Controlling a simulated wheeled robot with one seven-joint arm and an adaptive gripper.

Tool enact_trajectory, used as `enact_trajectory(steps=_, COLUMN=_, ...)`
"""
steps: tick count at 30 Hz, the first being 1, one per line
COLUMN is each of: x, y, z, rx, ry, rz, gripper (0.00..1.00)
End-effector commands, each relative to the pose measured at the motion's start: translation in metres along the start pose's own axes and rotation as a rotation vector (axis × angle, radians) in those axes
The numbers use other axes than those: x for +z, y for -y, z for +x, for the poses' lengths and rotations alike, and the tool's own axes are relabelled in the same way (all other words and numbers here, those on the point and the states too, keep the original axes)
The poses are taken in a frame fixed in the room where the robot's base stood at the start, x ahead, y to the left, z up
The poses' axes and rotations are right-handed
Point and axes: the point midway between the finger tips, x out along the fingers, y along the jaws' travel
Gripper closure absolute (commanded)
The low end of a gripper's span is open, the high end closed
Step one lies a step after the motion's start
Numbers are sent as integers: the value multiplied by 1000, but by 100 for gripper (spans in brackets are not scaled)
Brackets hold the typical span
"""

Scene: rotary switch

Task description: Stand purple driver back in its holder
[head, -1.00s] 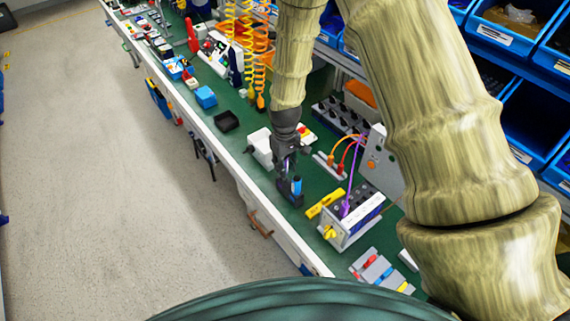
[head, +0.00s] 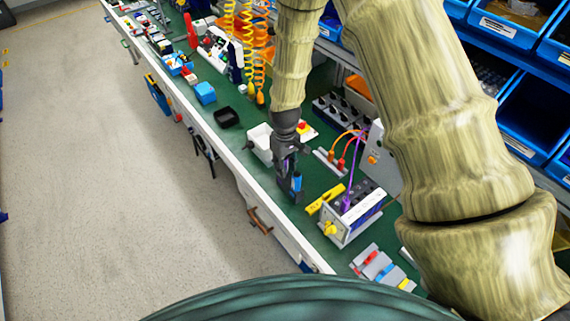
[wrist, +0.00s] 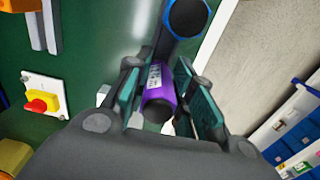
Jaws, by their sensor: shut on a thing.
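The purple driver (wrist: 160,97) is between the fingers of my gripper (wrist: 160,105) in the wrist view, and its label shows. In the head view my gripper (head: 285,165) points down over the bench, shut on the driver, of which only a purple sliver shows. The dark holder (head: 287,191) is just below and beside the fingers. A blue driver (head: 297,183) stands upright in it, and its round blue top (wrist: 187,15) shows just past the purple driver in the wrist view. The lower end of the purple driver is hidden, so I cannot tell whether it touches the holder.
A white box (head: 260,142) and a red stop button on yellow (head: 303,127) are close behind my gripper. A yellow tool (head: 325,198) and a switch box with cables (head: 350,222) stand to the right. The bench's white front edge (head: 236,170) is close on the left.

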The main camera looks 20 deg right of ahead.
Motion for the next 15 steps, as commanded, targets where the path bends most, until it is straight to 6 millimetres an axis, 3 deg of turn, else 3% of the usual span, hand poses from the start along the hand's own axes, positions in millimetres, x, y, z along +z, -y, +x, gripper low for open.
enact_trajectory(steps=15, x=0, y=0, z=12, rx=0, ry=0, rz=0, gripper=100)
